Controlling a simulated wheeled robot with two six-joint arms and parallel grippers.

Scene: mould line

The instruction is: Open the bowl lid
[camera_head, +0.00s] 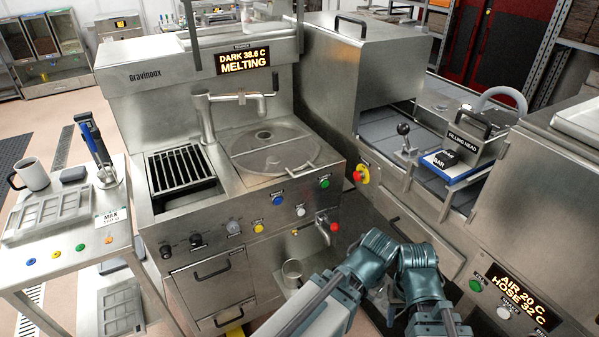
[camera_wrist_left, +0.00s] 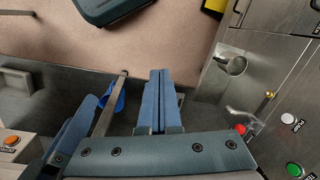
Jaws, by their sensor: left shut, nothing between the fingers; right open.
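The bowl lid (camera_head: 272,150) is a round, flat metal disc on top of the melting machine. It lies level over the bowl, closed, with a thin bar handle (camera_head: 303,167) at its front right edge. My right gripper (camera_head: 393,292) is open, low at the bottom centre of the head view, well to the right of and below the lid; its fingertips show poorly. My left gripper (camera_wrist_left: 159,100) is shut and empty in the left wrist view, above the floor beside the machine front. In the head view its fingers are hidden behind the wrist. Neither gripper touches the lid.
The machine's faucet (camera_head: 207,117) stands left of the lid, near a black grate (camera_head: 180,170). A red-handled tap (camera_head: 333,227) sticks out in front above a metal jug (camera_head: 292,272). A large metal hood (camera_head: 365,65) rises to the right. A cart (camera_head: 75,255) stands at left.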

